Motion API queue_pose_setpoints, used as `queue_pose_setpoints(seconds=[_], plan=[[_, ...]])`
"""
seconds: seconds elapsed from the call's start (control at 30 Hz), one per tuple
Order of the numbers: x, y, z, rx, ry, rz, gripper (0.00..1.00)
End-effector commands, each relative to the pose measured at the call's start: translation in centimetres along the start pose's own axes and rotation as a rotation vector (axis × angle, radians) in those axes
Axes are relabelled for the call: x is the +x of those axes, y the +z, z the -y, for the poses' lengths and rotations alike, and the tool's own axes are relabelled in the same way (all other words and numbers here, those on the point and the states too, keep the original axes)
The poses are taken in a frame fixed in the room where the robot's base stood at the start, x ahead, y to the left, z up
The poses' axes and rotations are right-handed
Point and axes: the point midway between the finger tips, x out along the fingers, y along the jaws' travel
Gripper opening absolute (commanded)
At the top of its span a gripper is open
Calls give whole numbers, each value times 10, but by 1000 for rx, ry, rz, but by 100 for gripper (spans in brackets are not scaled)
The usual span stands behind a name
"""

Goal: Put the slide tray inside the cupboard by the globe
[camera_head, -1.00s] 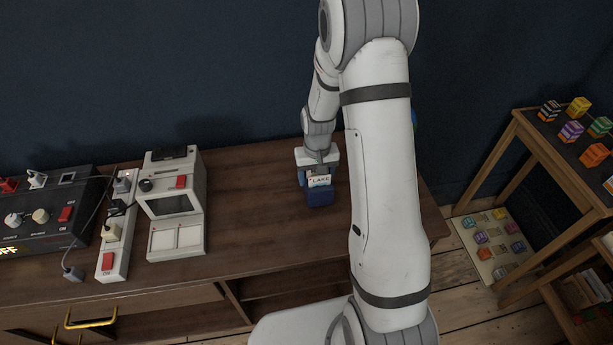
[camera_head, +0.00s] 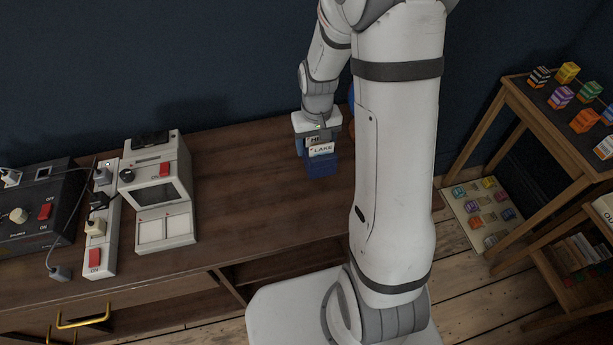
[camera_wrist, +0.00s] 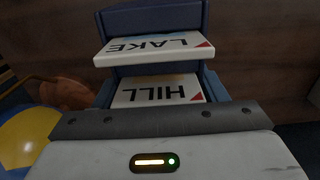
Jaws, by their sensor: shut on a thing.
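The slide tray (camera_head: 322,166) is a small dark blue holder with white slides standing in it. One slide reads LAKE (camera_head: 321,149), and one behind it reads HILL (camera_wrist: 160,90). My gripper (camera_head: 316,136) is over the back part of the tray and shut on it. In the wrist view the tray (camera_wrist: 150,18) fills the upper middle, beyond the gripper's front edge; the fingertips are hidden. The globe is mostly behind my arm; a blue edge shows in the head view, and a yellow and blue part (camera_wrist: 25,140) shows in the wrist view. Open cupboard space (camera_head: 285,268) lies under the tabletop.
A white slide viewer (camera_head: 160,190), a power strip (camera_head: 101,225) and a black switch box (camera_head: 40,205) stand on the left of the wooden cabinet top (camera_head: 250,200). A wooden shelf (camera_head: 510,120) with coloured cubes stands at right.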

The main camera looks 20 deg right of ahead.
Motion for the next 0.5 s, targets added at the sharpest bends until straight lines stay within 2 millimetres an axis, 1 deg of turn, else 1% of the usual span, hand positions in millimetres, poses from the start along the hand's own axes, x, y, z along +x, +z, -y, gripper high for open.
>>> queue_pose_setpoints(seconds=[0.03, 0.13, 0.2, 0.27, 0.37, 0.5], plan=[[-6, 7, -3, 2, 0, -5, 39], [-16, 19, -6, 0, 0, -4, 39], [-20, 25, -8, 0, 0, -2, 39], [-19, 28, -8, -1, 0, 0, 39], [-5, 30, -9, -1, 0, 5, 39], [22, 30, -9, -1, 0, 5, 39]])
